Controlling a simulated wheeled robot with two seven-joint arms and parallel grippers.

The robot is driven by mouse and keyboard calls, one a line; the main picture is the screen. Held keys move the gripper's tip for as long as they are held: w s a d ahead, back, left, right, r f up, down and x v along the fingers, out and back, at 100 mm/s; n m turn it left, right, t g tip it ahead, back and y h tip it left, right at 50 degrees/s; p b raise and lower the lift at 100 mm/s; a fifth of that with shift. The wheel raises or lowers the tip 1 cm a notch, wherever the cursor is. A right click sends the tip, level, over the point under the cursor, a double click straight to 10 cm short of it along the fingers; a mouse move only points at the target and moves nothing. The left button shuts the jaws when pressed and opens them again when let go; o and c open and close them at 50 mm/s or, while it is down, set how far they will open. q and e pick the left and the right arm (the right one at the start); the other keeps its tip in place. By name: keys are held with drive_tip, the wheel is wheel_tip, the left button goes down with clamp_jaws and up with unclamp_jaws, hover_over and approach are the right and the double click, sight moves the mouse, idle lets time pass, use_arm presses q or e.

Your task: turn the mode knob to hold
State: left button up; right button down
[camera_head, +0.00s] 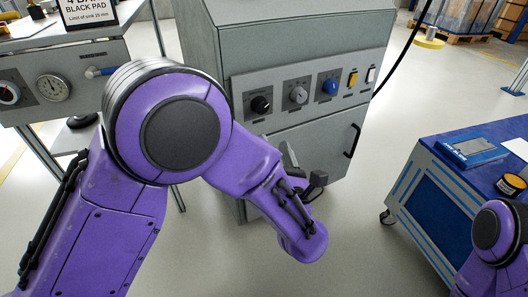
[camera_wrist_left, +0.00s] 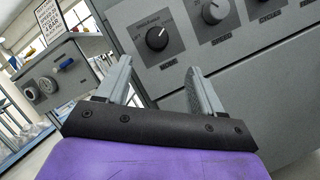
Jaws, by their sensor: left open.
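A grey control cabinet (camera_head: 310,75) carries a row of knobs on its panel: a black knob (camera_head: 261,104), a grey knob (camera_head: 298,95) and a blue knob (camera_head: 330,87). My right gripper is out of view.
A yellow switch (camera_head: 352,79) and a white switch (camera_head: 371,75) sit right of the knobs. A door handle (camera_head: 353,141) sticks out below. A gauge bench (camera_head: 95,60) stands left, and a blue-topped cart (camera_head: 430,165) stands right. Open floor lies between cabinet and cart.

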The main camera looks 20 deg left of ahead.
sight(262, 111)
use_arm(q)
drive_tip(key=shift+n, duration=0.7)
drive_tip(key=b+x, duration=0.2)
drive_tip(key=x, duration=0.8)
drive_tip(key=shift+s+r+b, duration=0.1)
drive_tip(key=shift+r+b, duration=0.05)
drive_tip(key=shift+b, duration=0.15)
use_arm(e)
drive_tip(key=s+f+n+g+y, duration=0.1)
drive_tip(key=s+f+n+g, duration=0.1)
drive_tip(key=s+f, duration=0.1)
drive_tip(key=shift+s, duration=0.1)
use_arm(q)
drive_tip(key=shift+c, duration=0.3)
drive_tip(key=c, duration=1)
